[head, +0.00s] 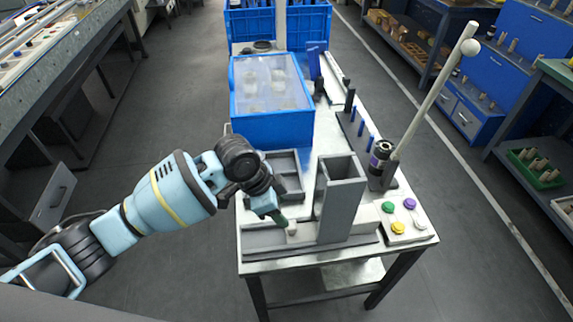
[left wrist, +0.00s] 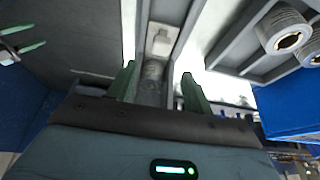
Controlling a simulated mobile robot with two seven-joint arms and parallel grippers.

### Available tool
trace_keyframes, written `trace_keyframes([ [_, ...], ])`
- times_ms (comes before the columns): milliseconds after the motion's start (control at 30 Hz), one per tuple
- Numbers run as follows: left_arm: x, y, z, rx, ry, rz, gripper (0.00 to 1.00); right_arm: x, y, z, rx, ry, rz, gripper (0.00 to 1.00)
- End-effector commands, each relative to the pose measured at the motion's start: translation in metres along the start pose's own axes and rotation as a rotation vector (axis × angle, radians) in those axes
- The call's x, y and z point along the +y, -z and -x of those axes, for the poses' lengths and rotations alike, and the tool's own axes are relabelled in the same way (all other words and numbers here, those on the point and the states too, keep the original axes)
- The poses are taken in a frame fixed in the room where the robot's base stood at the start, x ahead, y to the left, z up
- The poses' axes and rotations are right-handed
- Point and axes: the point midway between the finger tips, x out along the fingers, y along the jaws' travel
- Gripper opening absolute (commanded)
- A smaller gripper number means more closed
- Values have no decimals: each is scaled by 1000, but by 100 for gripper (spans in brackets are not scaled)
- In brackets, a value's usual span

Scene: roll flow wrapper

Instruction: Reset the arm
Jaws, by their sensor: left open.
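My left arm reaches in from the left in the head view, and its gripper (head: 279,218) points down over the grey channel (head: 262,238) at the table's near edge. In the left wrist view the two green fingers (left wrist: 160,90) stand apart, so the gripper is open. A small pale block (head: 291,229) sits in the channel close to the fingertips. My right gripper is not in view.
A tall grey chute (head: 339,205) stands right of the gripper. Behind are a grey compartment tray (head: 296,190) and a blue lidded bin (head: 272,128). A button panel (head: 401,222) and a leaning pole (head: 432,98) are at right. The floor left of the table is clear.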

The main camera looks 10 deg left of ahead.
Motion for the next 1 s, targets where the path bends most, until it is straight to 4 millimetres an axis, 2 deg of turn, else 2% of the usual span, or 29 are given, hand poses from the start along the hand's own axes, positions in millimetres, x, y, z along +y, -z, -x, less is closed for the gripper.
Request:
trace_keyframes([
  [167, 1, 0, -1, 1, -1, 1, 51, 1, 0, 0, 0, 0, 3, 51],
  [267, 11, -2, -8, 7, -10, 9, 51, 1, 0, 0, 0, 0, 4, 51],
  [367, 33, -6, -21, 23, -27, 35, 51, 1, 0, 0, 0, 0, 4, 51],
  [500, 73, -17, -41, 52, -45, 105, 51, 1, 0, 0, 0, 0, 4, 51],
  [667, 114, -34, -54, 76, -47, 216, 51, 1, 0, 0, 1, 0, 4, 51],
  [867, 159, -68, -62, 76, -30, 393, 51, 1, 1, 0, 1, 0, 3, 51],
  [1000, 189, -100, -61, 49, -4, 534, 51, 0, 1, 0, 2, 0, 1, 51],
])
